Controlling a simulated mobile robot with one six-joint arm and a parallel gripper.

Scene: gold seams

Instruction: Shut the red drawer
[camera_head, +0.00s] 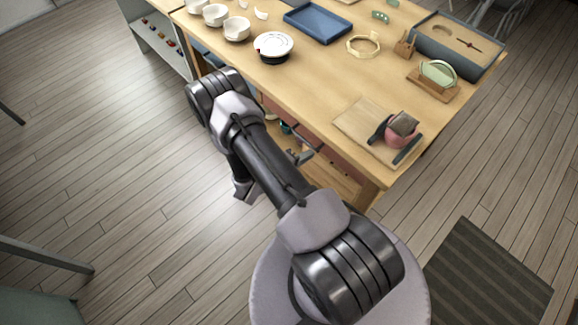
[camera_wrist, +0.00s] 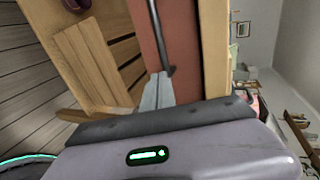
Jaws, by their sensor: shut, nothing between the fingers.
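The red drawer (camera_wrist: 183,35) shows its front panel in the wrist view, with a dark bar handle (camera_wrist: 160,38) along it. In the head view a strip of the red front (camera_head: 337,164) shows under the table's near edge, partly hidden by my arm. I cannot tell how far the drawer stands out. My gripper (camera_wrist: 158,78) is shut and empty, its pale fingertips close to the red front beside the end of the handle. Whether they touch it is unclear. In the head view my arm hides most of the gripper.
The wooden table (camera_head: 325,85) carries white bowls (camera_head: 236,29), a blue tray (camera_head: 317,23), a round white-topped pot (camera_head: 273,47) and a board (camera_head: 353,126) near the front corner. A slatted lower shelf (camera_wrist: 95,60) lies below the drawer. Floor left of the table is open.

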